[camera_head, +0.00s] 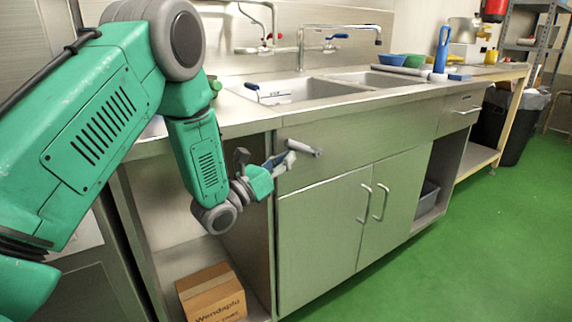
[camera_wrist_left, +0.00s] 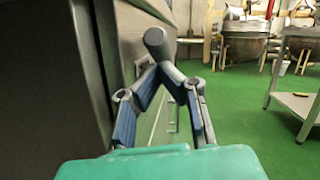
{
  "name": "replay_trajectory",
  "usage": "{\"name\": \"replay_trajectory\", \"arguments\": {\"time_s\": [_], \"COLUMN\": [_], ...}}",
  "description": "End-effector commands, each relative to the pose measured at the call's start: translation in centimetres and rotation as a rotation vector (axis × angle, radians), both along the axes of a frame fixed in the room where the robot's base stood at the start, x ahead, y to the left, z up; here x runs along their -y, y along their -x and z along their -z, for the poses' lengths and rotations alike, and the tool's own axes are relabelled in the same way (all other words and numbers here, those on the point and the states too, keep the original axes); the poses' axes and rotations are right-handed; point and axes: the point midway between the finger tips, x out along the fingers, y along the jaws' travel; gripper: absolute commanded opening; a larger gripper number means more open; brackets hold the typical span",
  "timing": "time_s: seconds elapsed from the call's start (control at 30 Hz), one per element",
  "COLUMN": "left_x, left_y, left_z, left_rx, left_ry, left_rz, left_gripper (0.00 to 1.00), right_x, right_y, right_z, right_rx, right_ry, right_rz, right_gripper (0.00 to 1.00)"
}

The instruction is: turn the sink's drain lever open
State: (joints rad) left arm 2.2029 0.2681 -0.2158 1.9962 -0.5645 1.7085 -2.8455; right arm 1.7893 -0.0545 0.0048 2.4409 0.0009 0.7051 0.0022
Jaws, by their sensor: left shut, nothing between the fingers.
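The drain lever (camera_head: 303,147) is a short grey bar with a rounded end. It sticks out from the steel front panel under the sink (camera_head: 290,88), near the panel's left side. In the left wrist view the lever (camera_wrist_left: 156,42) shows just beyond the fingertips. My left gripper (camera_head: 286,159) is at the lever, on its left side in the head view. In the left wrist view its two fingers (camera_wrist_left: 158,70) come together at the tips with nothing between them. I cannot tell whether the tips touch the lever. My right gripper is not in view.
Cabinet doors with upright handles (camera_head: 372,202) lie below and right of the lever. A cardboard box (camera_head: 211,293) sits in the open bay at lower left. Bowls (camera_head: 402,60) and a blue bottle (camera_head: 441,49) stand on the counter. The green floor (camera_head: 455,250) ahead is clear.

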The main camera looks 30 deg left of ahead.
Motion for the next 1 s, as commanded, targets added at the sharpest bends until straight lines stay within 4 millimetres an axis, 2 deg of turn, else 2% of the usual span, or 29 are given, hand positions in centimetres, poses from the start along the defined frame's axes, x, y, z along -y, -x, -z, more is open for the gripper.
{"name": "replay_trajectory", "arguments": {"time_s": [0.17, 0.43, 0.7, 1.0], "left_x": [0.2, 0.4, 0.8, 0.7], "left_y": [0.0, -0.5, -1.6, -1.7], "left_z": [-0.2, -2.5, -4.1, -4.3], "left_rx": [-0.006, -0.121, -0.127, -0.126], "left_ry": [-0.004, -0.058, -0.056, -0.053], "left_rz": [0.002, 0.005, 0.003, 0.001], "left_gripper": [0.0, 0.0, 0.0, 0.0], "right_x": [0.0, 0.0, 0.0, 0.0], "right_y": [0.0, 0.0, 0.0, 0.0], "right_z": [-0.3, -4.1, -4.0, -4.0], "right_rx": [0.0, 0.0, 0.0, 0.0], "right_ry": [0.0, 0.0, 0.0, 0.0], "right_rz": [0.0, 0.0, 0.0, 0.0], "right_gripper": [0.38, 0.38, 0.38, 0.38]}}
